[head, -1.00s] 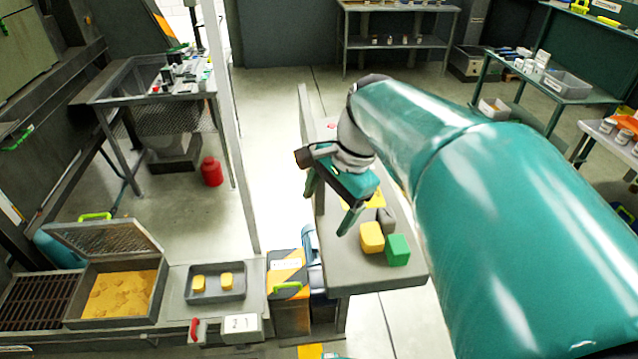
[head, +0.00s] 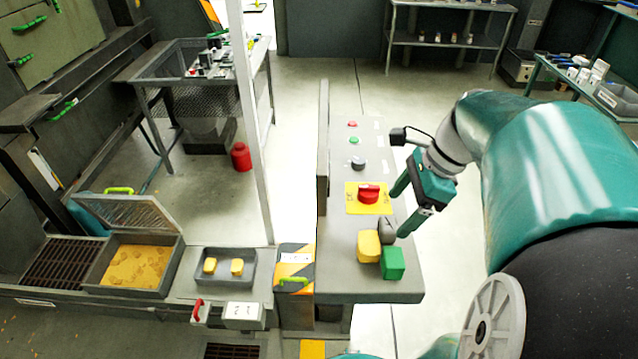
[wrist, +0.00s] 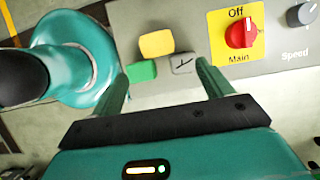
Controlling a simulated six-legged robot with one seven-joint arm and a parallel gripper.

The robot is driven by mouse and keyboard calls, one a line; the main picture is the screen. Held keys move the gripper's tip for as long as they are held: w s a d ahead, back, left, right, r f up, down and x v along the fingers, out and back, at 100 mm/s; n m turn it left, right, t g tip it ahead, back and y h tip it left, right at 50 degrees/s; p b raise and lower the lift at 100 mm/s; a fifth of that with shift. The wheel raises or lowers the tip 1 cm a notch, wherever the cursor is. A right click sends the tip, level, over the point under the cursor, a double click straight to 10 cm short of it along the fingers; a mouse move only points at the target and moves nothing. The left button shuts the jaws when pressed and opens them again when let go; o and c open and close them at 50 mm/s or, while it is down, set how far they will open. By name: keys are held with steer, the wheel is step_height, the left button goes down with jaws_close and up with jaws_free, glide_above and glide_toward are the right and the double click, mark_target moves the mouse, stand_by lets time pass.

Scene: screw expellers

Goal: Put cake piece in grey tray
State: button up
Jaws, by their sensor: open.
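Two small yellow cake pieces, a left one (head: 210,265) and a right one (head: 237,267), lie in a shallow grey tray (head: 225,282) at the lower left. A larger yellow block (head: 369,245) sits at the near end of the grey control panel; I cannot tell if it is cake. It also shows in the wrist view (wrist: 157,43). My gripper (head: 402,212) is open and empty at the panel's right side, near this block, apart from the tray. In the wrist view my gripper's fingers (wrist: 163,72) are spread, with the block beyond them.
A green block (head: 393,263) and a dark grey piece (head: 387,230) adjoin the yellow block. A red main switch (head: 368,194) and knobs stand on the panel (head: 340,278). A lidded bin (head: 175,262) of yellow material is left of the tray. A post (head: 254,120) rises behind the tray.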

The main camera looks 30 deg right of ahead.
mark_target(371, 242)
steer(key=x, duration=0.6)
steer(key=shift+w+a+f, duration=0.1)
steer(key=shift+a+f, duration=0.05)
steer(key=shift+a, duration=0.2)
steer(key=x, duration=0.5)
steer(key=shift+s+d+f, duration=0.1)
steer(key=shift+s+f, duration=0.05)
steer(key=shift+s, duration=0.05)
steer(key=shift+c, duration=0.5)
steer(key=c, duration=1)
steer(key=shift+c, duration=0.2)
steer(key=shift+r, duration=0.2)
